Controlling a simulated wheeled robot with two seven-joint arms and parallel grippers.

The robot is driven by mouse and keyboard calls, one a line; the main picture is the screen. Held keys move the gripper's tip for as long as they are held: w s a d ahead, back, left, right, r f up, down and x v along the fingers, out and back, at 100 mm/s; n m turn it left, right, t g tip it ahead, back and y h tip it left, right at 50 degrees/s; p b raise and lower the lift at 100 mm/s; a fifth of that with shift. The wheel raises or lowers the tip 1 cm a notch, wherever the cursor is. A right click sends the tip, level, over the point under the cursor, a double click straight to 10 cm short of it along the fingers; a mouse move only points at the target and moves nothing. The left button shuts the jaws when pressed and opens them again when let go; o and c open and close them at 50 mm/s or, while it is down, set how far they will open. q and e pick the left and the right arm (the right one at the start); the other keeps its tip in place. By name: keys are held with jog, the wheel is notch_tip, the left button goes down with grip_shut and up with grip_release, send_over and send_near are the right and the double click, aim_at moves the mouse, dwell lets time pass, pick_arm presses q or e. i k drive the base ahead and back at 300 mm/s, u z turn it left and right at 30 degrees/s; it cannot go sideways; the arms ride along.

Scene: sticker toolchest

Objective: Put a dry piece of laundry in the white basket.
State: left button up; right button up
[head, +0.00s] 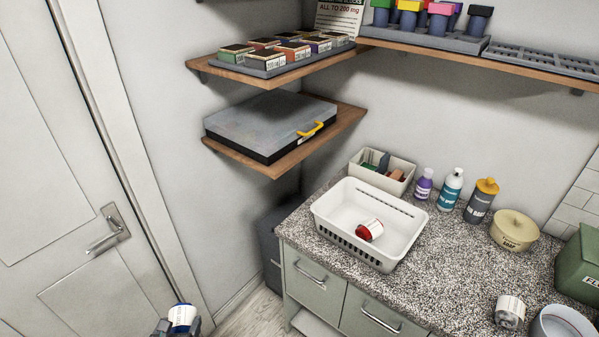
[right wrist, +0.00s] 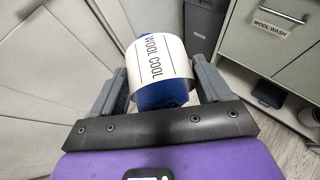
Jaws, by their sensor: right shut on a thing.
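The white basket (head: 330,228) stands on the speckled counter, with slotted sides and an open top. A red roll with a white label (head: 370,230) lies inside it. My right gripper (head: 180,328) is at the bottom edge of the head view, left of the counter and away from the basket. It is shut on a blue roll with a white band (head: 183,315). In the right wrist view the blue roll (right wrist: 160,95) sits between the two fingers, and its band reads "WOOL COOL". My left gripper is not in view.
Behind the basket are a small bin (head: 402,165), several bottles (head: 450,190) and a soap tub (head: 513,232). A whitish roll (head: 510,311) and a bowl (head: 560,325) stand at lower right. A shelf with a grey case (head: 270,115) overhangs left of the basket. A door (head: 60,200) is at left.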

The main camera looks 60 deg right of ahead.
aim_at(354, 223)
jog(key=z, duration=1.55)
